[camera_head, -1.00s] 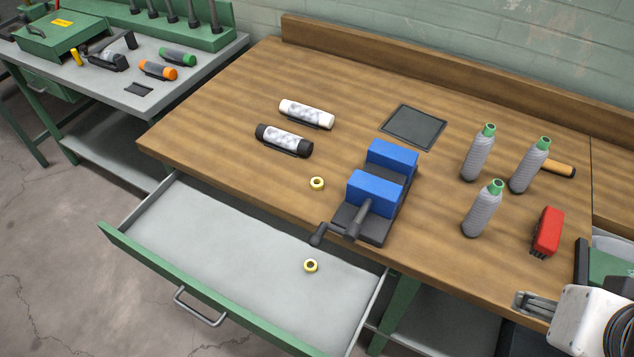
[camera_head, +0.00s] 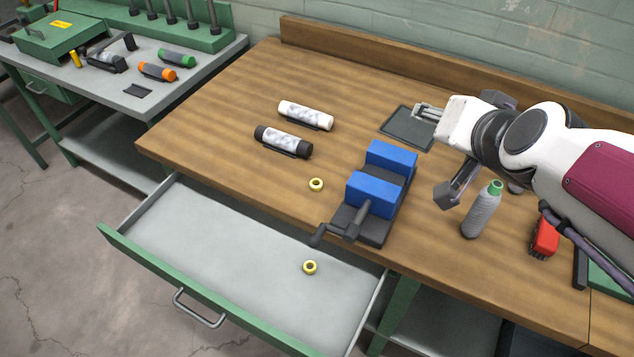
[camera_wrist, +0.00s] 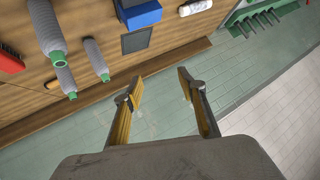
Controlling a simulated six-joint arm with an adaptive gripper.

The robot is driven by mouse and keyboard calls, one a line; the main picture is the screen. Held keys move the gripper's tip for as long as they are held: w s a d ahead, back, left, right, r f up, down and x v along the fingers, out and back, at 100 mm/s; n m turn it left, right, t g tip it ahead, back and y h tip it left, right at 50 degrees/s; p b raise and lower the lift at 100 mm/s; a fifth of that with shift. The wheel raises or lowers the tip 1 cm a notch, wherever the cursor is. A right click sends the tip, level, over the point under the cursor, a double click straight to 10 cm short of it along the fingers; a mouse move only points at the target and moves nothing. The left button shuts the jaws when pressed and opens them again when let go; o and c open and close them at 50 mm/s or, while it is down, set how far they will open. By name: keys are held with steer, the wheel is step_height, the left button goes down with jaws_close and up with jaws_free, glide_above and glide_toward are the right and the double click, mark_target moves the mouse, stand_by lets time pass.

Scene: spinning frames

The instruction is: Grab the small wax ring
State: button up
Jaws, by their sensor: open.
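Two small pale yellow rings show in the head view. One ring (camera_head: 316,184) lies on the wooden bench top, left of the blue vise. The other ring (camera_head: 310,267) lies in the open drawer below the bench edge. I cannot tell from their look which is the wax ring. My gripper (camera_head: 428,112) is above the back of the bench by the dark square pad, to the right of and apart from both rings. In the wrist view my gripper (camera_wrist: 160,88) is open and empty, with its fingers spread. No ring shows there.
The blue vise (camera_head: 376,190) stands between my gripper and the rings. White (camera_head: 306,115) and black (camera_head: 283,141) rolls lie left of it. A grey bottle (camera_head: 482,210) and red brush (camera_head: 544,237) are under my arm. The drawer (camera_head: 215,250) is otherwise empty.

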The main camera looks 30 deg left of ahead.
mark_target(297, 203)
steer(key=w+a+f+m+t+h, duration=0.1)
steer(key=w+a+f, duration=0.15)
steer(key=a, duration=0.45)
steer(key=w+a+f+m+t, duration=0.1)
steer(key=w+a+f, duration=0.1)
steer(key=a+f, duration=0.35)
steer(key=w+a+f+m+t+h, duration=0.1)
steer(key=w+a+t, duration=0.15)
steer(key=a, duration=0.65)
steer(key=s+a+f+h, duration=0.1)
steer(key=s+f+h, duration=0.1)
steer(key=s+f, duration=0.2)
steer(key=s+a+f+t+h, duration=0.1)
steer(key=s+f+h, duration=0.1)
steer(key=s+f, duration=0.3)
steer(key=s+a+f+t+h, duration=0.1)
steer(key=s+f, duration=0.3)
steer(key=f, duration=0.4)
steer(key=shift+s+a+f+m+h, duration=0.15)
steer(key=shift+s+a+m+h, duration=0.2)
steer(key=shift+h, duration=0.35)
steer(key=shift+s+f, duration=0.2)
steer(key=shift+s, duration=0.25)
steer(key=shift+d, duration=0.1)
steer(key=shift+x, duration=1.35)
